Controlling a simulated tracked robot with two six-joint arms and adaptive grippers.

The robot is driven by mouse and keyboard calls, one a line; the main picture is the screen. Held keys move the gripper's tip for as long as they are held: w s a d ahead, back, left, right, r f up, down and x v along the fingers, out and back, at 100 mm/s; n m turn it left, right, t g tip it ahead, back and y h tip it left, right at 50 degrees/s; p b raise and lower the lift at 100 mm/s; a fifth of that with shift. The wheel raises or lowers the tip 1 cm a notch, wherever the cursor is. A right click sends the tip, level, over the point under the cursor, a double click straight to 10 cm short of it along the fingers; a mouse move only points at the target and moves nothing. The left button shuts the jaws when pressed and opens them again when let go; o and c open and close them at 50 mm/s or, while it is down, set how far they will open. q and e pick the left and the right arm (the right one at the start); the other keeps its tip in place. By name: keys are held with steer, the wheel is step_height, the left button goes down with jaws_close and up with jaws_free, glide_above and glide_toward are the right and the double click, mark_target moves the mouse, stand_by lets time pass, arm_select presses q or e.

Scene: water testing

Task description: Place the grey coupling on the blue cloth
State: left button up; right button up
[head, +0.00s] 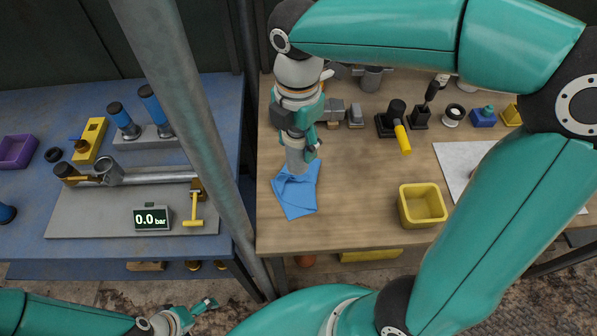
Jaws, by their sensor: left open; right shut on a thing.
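The grey coupling (295,161) is a short light-grey cylinder, held upright in my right gripper (301,146). Its lower end overlaps the far part of the blue cloth (296,197); I cannot tell whether it touches the cloth. The cloth lies crumpled near the left edge of the wooden table. The gripper and wrist hide the coupling's upper part. My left gripper (207,305) is open and empty, low at the bottom left, in front of the blue bench and apart from everything.
A yellow bin (422,206) stands right of the cloth on the wooden table (350,236). Tools and small parts line the table's back. A grey post (195,120) stands between it and the blue bench (45,210), which holds a test rig reading 0.0 bar (152,218).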

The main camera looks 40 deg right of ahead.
step_height(320, 180, down, 12)
stand_by(0.5)
steer(key=shift+s+f+b, duration=0.1)
steer(key=shift+f+b, duration=0.2)
steer(key=shift+b, duration=0.1)
jaws_close()
steer(key=shift+f, duration=0.35)
steer(key=o, duration=1)
jaws_free()
steer(key=shift+s, duration=0.15)
steer(key=shift+c, duration=0.2)
steer(key=o, duration=0.4)
steer(key=shift+w, duration=0.2)
steer(key=shift+c, duration=0.2)
steer(key=shift+r, duration=0.1)
